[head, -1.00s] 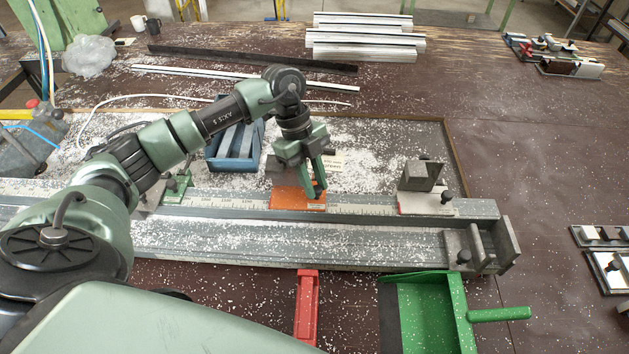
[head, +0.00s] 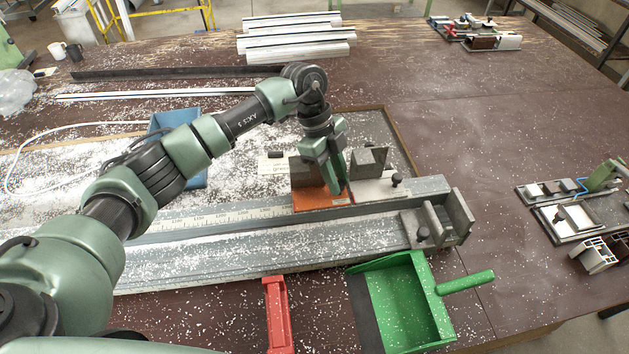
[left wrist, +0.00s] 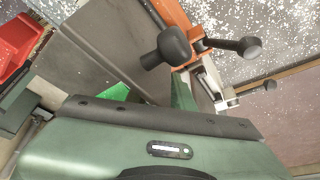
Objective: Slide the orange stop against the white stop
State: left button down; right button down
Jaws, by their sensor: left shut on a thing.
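The orange stop (head: 310,199) sits on the scaled rail (head: 230,213), with a dark upright block on its base. My left gripper (head: 336,186) points down over it and is shut on it; the fingers hide part of the stop. The white stop (head: 372,192) is just to its right on the same rail, with a grey block and a black knob. In the head view the two bases look touching or nearly so; the fingers partly cover the joint. The left wrist view shows orange (left wrist: 172,14) close beside white (left wrist: 207,76). My right gripper is not in view.
A grey end bracket (head: 437,222) closes the rail's right end. A red-handled brush (head: 277,312) and a green dustpan (head: 405,300) lie in front. A blue bin (head: 172,122) stands behind my left arm. White chips cover much of the bench.

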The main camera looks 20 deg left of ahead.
pick_arm(q)
jog(key=shift+w+d+r, duration=0.15)
jog(key=shift+w+d, duration=0.1)
jog(key=shift+d, duration=0.2)
jog(key=c, duration=1.2)
grip_release()
jog(key=shift+c, duration=0.2)
jog(key=shift+s+a, duration=0.1)
